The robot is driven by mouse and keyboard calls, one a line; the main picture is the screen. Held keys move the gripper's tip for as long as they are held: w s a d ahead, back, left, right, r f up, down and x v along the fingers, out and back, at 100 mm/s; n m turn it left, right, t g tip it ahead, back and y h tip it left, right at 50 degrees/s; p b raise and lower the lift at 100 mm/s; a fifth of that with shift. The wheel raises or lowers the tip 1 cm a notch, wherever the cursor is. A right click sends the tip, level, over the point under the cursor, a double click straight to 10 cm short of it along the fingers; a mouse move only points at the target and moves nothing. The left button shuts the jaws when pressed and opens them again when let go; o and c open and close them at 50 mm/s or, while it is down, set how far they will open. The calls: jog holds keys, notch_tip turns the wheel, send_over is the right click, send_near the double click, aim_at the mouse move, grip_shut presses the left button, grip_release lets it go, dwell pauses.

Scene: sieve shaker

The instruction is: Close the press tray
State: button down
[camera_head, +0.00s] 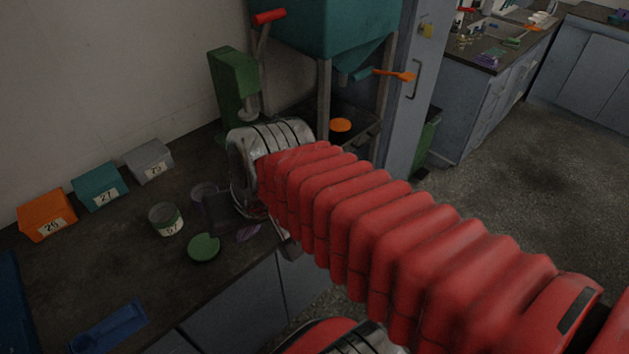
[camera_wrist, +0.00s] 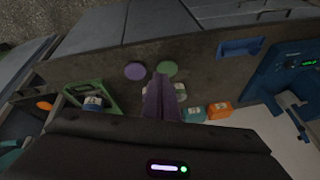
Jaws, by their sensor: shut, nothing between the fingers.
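I cannot tell for sure which part is the press tray. A green press (camera_head: 235,80) stands against the wall in the head view, its lower part mostly hidden behind my arm. A green frame (camera_wrist: 117,98), which may be its base, shows at the left in the wrist view. A dark tray (camera_head: 364,128) with an orange disc lies below a teal hopper (camera_head: 335,38). My gripper (camera_head: 219,211) is low over the bench, left of the press and near the jars. Its narrow purplish fingers (camera_wrist: 162,82) are together and empty.
A labelled jar (camera_head: 166,219), a green lid (camera_head: 203,247) and a purple lid (camera_wrist: 135,71) lie near my gripper. Orange (camera_head: 46,214), teal (camera_head: 97,186) and grey (camera_head: 149,160) boxes line the wall. A blue device (camera_wrist: 285,80) stands at the wrist view's right.

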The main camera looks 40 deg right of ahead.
jog(key=w+d+f+m+t+y, duration=0.1)
jog(key=w+d+f+m+y, duration=0.2)
jog(key=d+m, duration=0.45)
jog(key=w+d+f+m+t, duration=0.1)
jog(key=w+d+f+m, duration=0.35)
jog(key=m, duration=0.55)
jog(key=s+d+f+m+t+h, duration=0.1)
jog(key=s+d+f+m, duration=0.1)
jog(key=d+m, duration=0.5)
jog(key=s+d+f+m+t+h, duration=0.2)
jog(key=d+f+m, duration=0.3)
jog(key=d+m, duration=0.3)
jog(key=d, duration=0.4)
jog(key=shift+s+d+f+h, duration=0.15)
jog(key=shift+d+f+h, duration=0.1)
jog(key=shift+f+h, duration=0.05)
jog(key=x, duration=1)
jog(key=shift+a+f, duration=0.1)
jog(key=shift+a, duration=0.05)
jog(key=w, duration=0.2)
jog(key=shift+w+r, duration=0.3)
jog(key=shift+r, duration=0.05)
jog(key=shift+w+r, duration=0.15)
jog(key=shift+w, duration=0.6)
